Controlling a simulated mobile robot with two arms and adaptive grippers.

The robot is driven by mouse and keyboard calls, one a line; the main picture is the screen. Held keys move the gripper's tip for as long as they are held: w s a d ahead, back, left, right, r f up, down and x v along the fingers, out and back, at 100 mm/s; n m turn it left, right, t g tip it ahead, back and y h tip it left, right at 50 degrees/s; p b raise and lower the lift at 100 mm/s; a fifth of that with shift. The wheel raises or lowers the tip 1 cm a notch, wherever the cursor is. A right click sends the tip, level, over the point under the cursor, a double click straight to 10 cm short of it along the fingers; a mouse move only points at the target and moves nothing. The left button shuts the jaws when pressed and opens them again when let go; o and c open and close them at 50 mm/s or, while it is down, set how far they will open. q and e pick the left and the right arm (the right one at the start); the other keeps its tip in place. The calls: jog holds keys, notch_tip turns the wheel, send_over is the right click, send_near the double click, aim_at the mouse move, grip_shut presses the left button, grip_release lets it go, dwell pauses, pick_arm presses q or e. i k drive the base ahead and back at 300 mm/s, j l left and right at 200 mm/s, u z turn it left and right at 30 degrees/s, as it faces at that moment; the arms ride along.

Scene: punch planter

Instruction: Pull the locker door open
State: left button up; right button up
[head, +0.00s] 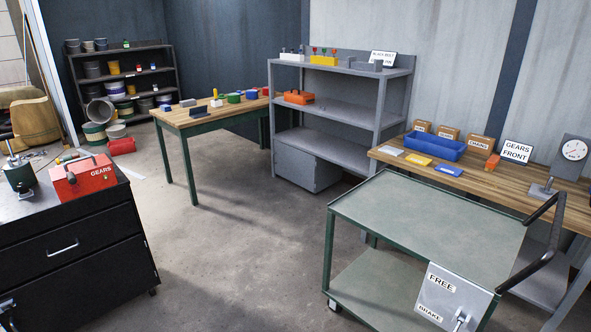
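A grey locker (296,168) sits low in the grey shelving unit, on its left side under the bottom open shelf. Its door looks shut, and any handle is too small to make out. The locker stands well back, beyond the green cart and to the right of the wooden table. Neither of my grippers shows in the head view.
A green cart (430,215) with a black handle and a FREE/BRAKE panel stands at front right. A wooden table (215,117) stands left of the shelving. A black drawer cabinet (75,235) with a red GEARS box (85,177) is at left. Bare floor (240,240) lies between.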

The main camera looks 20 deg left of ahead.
aim_at(297, 166)
jog(key=i+j+u, duration=0.5)
jog(key=i+u, duration=0.65)
jog(key=i, duration=1.8)
jog(key=i+z, duration=0.1)
jog(key=i, duration=0.4)
jog(key=i+j+z, duration=0.1)
jog(key=i, duration=0.4)
jog(key=i+j+z, duration=0.1)
jog(key=i, duration=0.45)
jog(key=i+j+z, duration=0.1)
jog(key=i, duration=0.4)
jog(key=j, duration=0.1)
